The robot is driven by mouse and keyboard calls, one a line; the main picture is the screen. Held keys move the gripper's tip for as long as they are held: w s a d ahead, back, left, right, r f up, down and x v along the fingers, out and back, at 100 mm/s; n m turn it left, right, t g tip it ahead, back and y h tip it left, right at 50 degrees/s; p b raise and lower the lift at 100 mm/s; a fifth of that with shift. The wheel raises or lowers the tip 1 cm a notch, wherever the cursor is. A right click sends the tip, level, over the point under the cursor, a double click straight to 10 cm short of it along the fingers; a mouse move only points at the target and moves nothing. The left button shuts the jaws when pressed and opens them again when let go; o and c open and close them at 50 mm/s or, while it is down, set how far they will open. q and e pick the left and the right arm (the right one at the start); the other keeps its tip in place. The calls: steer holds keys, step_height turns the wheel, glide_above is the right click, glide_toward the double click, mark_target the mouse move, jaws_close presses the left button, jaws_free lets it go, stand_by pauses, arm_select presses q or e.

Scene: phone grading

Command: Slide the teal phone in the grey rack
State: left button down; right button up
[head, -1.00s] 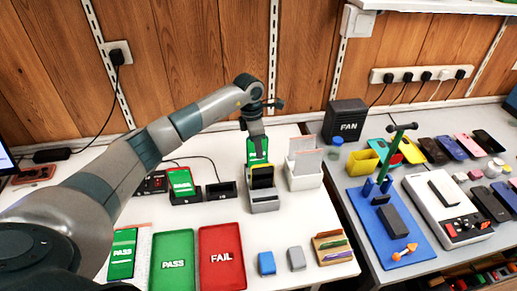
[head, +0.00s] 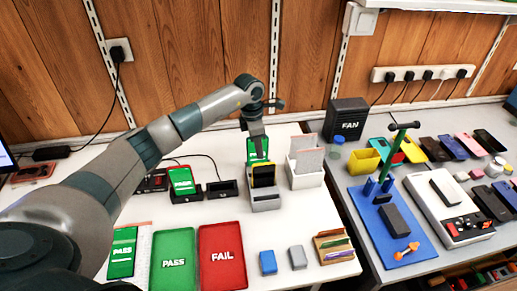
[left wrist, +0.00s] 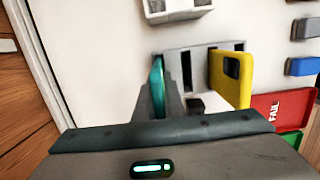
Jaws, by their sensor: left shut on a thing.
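My left gripper (head: 257,136) is shut on the teal phone (head: 257,150), which stands upright with its green lit screen facing the head camera. The grey rack (head: 265,205) stands directly below and in front of it. A yellow phone (head: 263,172) stands in a front slot of the rack. In the left wrist view the teal phone (left wrist: 157,85) is edge-on at the rack's far end, apart from the yellow phone (left wrist: 228,75), with open slots of the rack (left wrist: 199,65) between them. I cannot tell whether its lower edge is inside a slot.
A white holder (head: 304,175) with pale cards stands close to the rack's right. Black docks, one holding a green-screened phone (head: 182,180), are to its left. The green PASS tray (head: 174,285) and red FAIL tray (head: 222,281) lie in front. The wooden wall is behind.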

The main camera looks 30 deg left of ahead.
arm_select(q)
steer(key=shift+s+a+f+b, duration=0.1)
steer(key=shift+a+f+b, duration=0.1)
steer(key=shift+f+b, duration=0.3)
steer(key=shift+a+f+b, duration=0.2)
steer(key=shift+f, duration=0.5)
steer(key=c, duration=1.8)
jaws_free()
steer(key=shift+a, duration=0.15)
steer(key=shift+o, duration=0.2)
steer(key=shift+r, duration=0.1)
steer(key=shift+d+r+p, duration=0.25)
steer(key=shift+r+p, duration=0.4)
steer(key=shift+r, duration=0.65)
steer(key=shift+d+r+p, duration=0.2)
steer(key=shift+r+p, duration=0.45)
steer(key=shift+r, duration=0.65)
steer(key=shift+d+r+p, duration=0.25)
steer(key=shift+r+p, duration=0.4)
steer(key=shift+r, duration=0.65)
